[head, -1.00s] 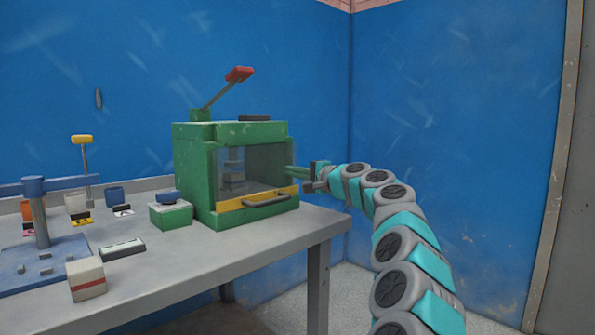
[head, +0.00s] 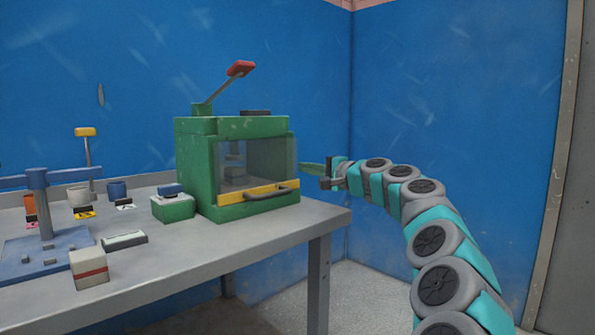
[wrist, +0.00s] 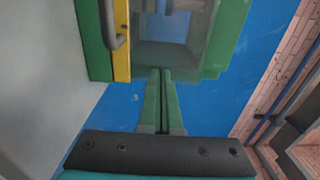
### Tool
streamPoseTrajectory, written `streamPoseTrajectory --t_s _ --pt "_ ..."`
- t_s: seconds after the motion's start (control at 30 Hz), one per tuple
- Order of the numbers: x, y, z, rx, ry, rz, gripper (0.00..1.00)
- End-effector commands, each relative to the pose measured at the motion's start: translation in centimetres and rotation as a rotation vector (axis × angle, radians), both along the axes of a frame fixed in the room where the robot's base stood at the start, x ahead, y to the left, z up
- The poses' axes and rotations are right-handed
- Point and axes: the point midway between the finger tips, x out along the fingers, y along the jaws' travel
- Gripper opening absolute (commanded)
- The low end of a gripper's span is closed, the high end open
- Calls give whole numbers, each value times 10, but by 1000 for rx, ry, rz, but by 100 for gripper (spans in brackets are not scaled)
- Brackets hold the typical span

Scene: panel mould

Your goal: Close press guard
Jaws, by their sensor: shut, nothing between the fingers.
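The press (head: 245,126) is a green box on the bench with a red-tipped lever on top. Its clear guard (head: 258,163) stands across the front, with a yellow bar (head: 232,198) and grey handle (head: 268,194) low down near the base. I cannot tell whether it is fully seated. In the wrist view the yellow bar (wrist: 121,62) and handle (wrist: 108,25) are at upper left. My gripper (head: 302,167) is shut and empty, just right of the press. Its green fingers (wrist: 160,72) point at the press; I cannot tell whether they touch it.
The grey bench (head: 200,253) ends just right of the press. A green block with a blue top (head: 172,206), a white box with a red stripe (head: 89,269) and a blue fixture (head: 45,215) stand to the left. Blue walls (head: 450,130) close the corner behind.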

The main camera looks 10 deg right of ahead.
Motion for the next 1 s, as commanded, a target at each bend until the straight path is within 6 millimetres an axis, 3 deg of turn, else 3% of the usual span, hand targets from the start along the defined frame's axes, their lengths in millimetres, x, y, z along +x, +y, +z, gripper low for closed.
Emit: streamPoseTrajectory --t_s 0.4,0.7,0.77,0.83,1.0 --pt "-49 -37 3 3 -5 -3 0" --pt "-70 -49 3 -1 -5 1 0" --pt "-75 -43 3 -17 -4 15 0" --pt "-86 -24 2 -54 -1 54 0" --pt "-146 54 -16 -246 17 219 0"
